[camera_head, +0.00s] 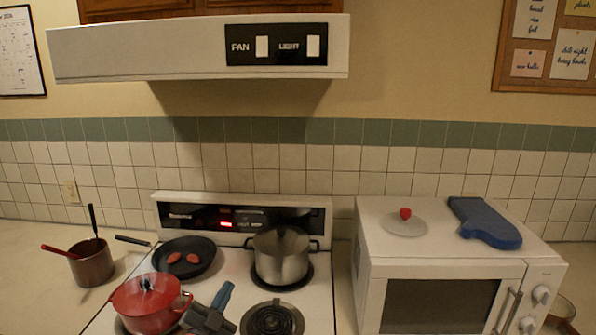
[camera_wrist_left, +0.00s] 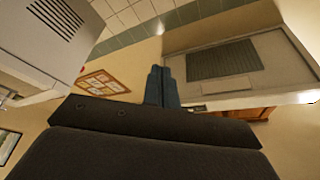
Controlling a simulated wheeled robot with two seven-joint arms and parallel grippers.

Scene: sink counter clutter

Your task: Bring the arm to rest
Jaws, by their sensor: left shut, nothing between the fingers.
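My left gripper (camera_head: 228,286) shows at the bottom of the head view, to the right of the red lidded pot (camera_head: 147,303). Its blue fingers point up and slightly right, over the stove. In the left wrist view its two fingers (camera_wrist_left: 162,70) are together with nothing between them. My right gripper is not in view.
The stove holds a black pan (camera_head: 201,262) with two red pieces and a steel lidded pot (camera_head: 281,262). A brown pot (camera_head: 92,266) with utensils stands at left. A white microwave (camera_head: 375,250) at right bears a blue mitt (camera_head: 484,222). The range hood (camera_head: 150,50) overhangs.

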